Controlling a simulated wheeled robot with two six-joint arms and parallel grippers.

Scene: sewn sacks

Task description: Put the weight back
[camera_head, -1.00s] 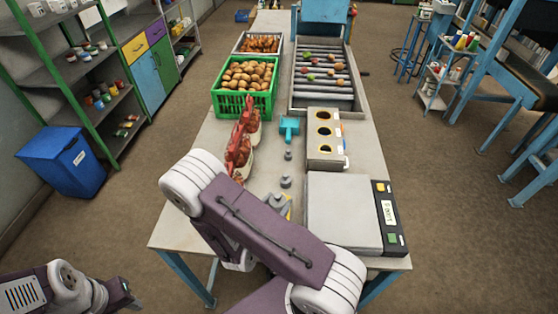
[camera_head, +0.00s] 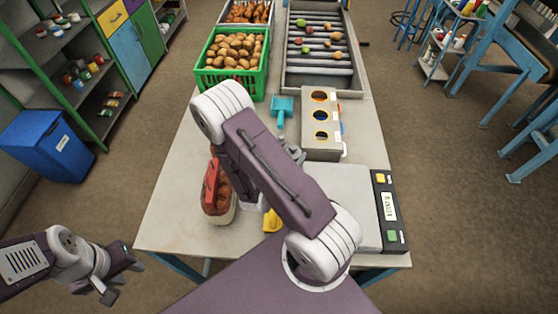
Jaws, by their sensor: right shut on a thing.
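My right arm crosses the middle of the table, and its forearm covers most of the space in front of it. My right gripper is largely hidden behind it; a small grey metal part, apparently a weight (camera_head: 297,155), shows at the forearm's right edge, beside the scale. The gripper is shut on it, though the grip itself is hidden. Other weights are hidden by the arm. The scale (camera_head: 350,190) has a bare pan and a dark panel on its right. My left gripper (camera_head: 122,277) is open and empty, off the table's left side.
A sack with a red top (camera_head: 216,190) stands on the table (camera_head: 165,215), left of my arm. A teal scoop (camera_head: 283,108) and a box with three holes (camera_head: 321,122) lie beyond. A green potato crate (camera_head: 230,82) and roller tray (camera_head: 318,78) stand at the back.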

